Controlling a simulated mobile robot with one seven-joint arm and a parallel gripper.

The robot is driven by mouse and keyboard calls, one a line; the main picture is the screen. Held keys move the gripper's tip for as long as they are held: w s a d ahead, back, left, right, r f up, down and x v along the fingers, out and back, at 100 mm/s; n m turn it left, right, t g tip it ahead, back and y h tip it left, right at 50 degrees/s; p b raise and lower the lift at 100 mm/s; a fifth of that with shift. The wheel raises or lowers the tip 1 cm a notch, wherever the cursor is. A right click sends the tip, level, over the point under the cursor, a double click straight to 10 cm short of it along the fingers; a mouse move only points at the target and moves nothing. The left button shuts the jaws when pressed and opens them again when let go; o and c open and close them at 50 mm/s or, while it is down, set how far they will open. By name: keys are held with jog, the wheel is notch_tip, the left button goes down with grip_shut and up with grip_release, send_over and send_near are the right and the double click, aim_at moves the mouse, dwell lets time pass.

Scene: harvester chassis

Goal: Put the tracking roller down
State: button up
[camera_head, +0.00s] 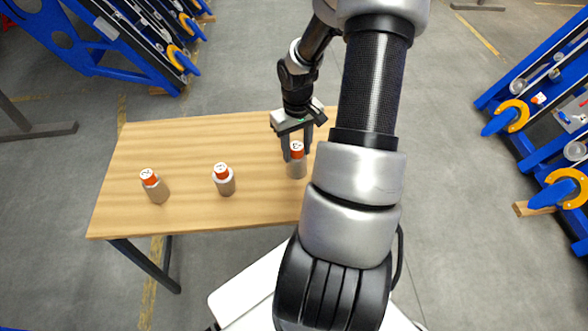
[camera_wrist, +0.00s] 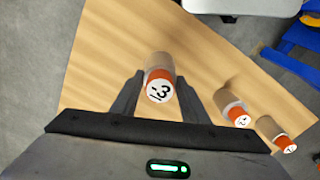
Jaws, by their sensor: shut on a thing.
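A tracking roller (camera_head: 297,164) with a grey body, an orange band and a white top marked 3 is between the fingers of my gripper (camera_head: 296,146). My gripper is shut on it from above, over the right part of the wooden table. In the wrist view the held roller (camera_wrist: 160,79) is upright between my two dark fingers (camera_wrist: 160,95). I cannot tell whether its base touches the table. Two similar rollers stand on the table: a middle one (camera_head: 225,181) and a left one (camera_head: 156,188).
The wooden table (camera_head: 190,140) has bare room behind and between the rollers. My arm hides its right end in the head view. Blue racks with yellow rings stand at the upper left (camera_head: 110,45) and right (camera_head: 545,120). Grey floor surrounds the table.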

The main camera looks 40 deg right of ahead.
notch_tip(320, 180, down, 7)
jog(key=shift+r, duration=0.2)
jog(key=shift+b, duration=0.3)
jog(key=o, duration=1.3)
jog(key=shift+c, duration=0.2)
notch_tip(320, 180, up, 12)
jog(key=shift+p, duration=0.75)
